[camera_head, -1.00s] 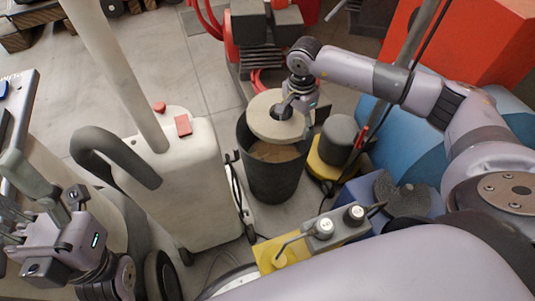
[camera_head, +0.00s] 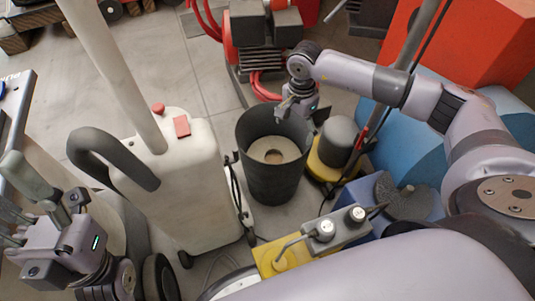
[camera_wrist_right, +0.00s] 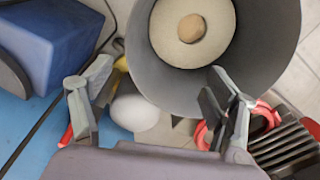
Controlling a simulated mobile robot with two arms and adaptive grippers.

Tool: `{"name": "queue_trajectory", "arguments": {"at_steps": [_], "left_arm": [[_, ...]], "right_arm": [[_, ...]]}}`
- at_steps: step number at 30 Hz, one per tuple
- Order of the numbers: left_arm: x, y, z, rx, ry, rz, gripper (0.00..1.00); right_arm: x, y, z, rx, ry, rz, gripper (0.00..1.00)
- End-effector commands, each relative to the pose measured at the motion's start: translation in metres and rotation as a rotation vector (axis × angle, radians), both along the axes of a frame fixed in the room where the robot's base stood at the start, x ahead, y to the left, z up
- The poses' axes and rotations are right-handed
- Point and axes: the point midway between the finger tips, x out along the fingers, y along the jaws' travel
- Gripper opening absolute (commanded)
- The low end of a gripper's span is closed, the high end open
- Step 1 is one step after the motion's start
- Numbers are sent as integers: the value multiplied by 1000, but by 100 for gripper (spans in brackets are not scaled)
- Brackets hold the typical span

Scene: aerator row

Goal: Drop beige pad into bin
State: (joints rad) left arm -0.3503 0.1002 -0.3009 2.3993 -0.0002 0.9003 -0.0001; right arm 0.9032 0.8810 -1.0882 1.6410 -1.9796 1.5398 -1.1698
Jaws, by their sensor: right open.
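The beige pad (camera_head: 276,145), a round disc with a hole in the middle, lies inside the dark grey bin (camera_head: 270,182). In the right wrist view the pad (camera_wrist_right: 169,45) shows down in the bin (camera_wrist_right: 245,62), with a tan spot at its hole. My right gripper (camera_head: 284,112) is over the far right rim of the bin, open and empty; its spread fingers (camera_wrist_right: 158,92) show in the wrist view. My left gripper (camera_head: 40,215) is at the lower left, away from the bin; its fingers are not clear enough to judge.
A white wheeled unit (camera_head: 190,200) stands left of the bin. A grey-topped yellow object (camera_head: 338,140) stands close on its right. Red machinery (camera_head: 260,50) is behind. A yellow and grey control box (camera_head: 320,230) is in front.

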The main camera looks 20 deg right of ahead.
Motion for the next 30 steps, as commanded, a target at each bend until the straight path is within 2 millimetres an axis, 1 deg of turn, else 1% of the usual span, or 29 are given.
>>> {"name": "queue_trajectory", "arguments": {"at_steps": [5, 8, 18, 21, 24, 30], "left_arm": [[0, 1, 1, 0, -1, 2, 53], [0, 1, 1, 0, -1, 1, 53], [0, 0, 0, 0, -1, 1, 53], [0, 0, 0, 0, -1, 1, 53], [0, 0, 0, 0, -1, 1, 53], [0, 0, 0, 0, -1, 1, 53]], "right_arm": [[0, 0, 4, 0, -1, 0, 81], [1, 1, 16, 1, -4, 0, 81], [0, 1, 86, 0, -5, -1, 81], [0, 2, 102, -1, -3, 0, 81], [-1, 2, 113, 1, -2, 0, 81], [-1, 2, 121, -1, -1, 0, 81]]}}
